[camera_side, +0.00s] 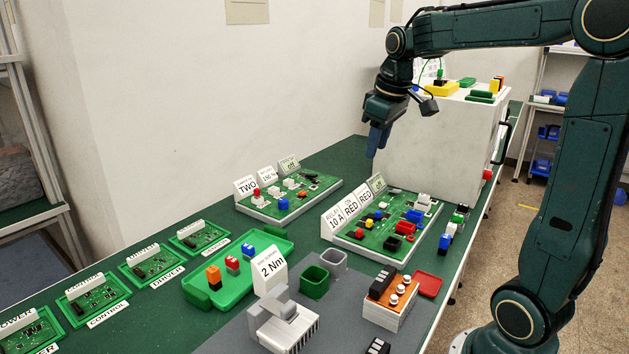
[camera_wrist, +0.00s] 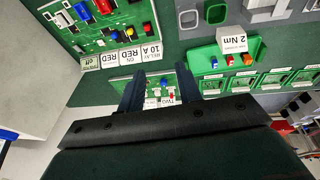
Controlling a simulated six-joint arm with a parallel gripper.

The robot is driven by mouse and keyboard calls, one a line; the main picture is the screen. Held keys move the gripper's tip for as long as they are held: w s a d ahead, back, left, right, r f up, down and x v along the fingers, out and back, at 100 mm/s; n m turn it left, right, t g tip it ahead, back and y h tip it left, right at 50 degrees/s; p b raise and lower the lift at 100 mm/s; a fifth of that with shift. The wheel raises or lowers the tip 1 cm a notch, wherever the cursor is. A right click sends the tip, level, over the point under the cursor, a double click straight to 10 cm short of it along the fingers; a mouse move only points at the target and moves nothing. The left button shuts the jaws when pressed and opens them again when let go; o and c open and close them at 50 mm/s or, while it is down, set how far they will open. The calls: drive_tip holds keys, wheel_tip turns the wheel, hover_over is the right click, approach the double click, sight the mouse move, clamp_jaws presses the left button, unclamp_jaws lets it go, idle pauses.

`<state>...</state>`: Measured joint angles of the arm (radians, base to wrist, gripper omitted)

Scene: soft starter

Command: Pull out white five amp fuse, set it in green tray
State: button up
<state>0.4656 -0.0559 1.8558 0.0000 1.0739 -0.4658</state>
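My gripper (camera_side: 376,145) hangs pointing down above the table, in front of the white cabinet. In the wrist view its two dark blue fingers (camera_wrist: 158,82) stand apart with nothing held between them. Small white parts sit on the far circuit board (camera_side: 315,188) and on the nearer circuit board (camera_side: 375,238). I cannot tell which is the five amp fuse; no rating on them is readable. The tray also shows in the wrist view (camera_wrist: 201,60).
The white cabinet (camera_side: 440,150) stands close behind my gripper. Label cards (camera_side: 350,205) stand upright along the boards. A "2 Nm" card (camera_side: 270,272), grey fixture (camera_side: 283,325), green cup (camera_side: 314,283) and red tray (camera_side: 428,285) occupy the front. Several small boards line the left.

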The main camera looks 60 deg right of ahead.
drive_tip(key=w+d+f+g, duration=0.1)
drive_tip(key=w+d+f, duration=0.2)
drive_tip(key=d, duration=0.7)
drive_tip(key=g+y, duration=0.1)
drive_tip(key=g, duration=0.1)
hover_over(424, 195)
wheel_tip(424, 195, down, 12)
drive_tip(key=shift+d+f, duration=0.15)
drive_tip(key=shift+f, duration=0.15)
drive_tip(key=shift+f, duration=4.8)
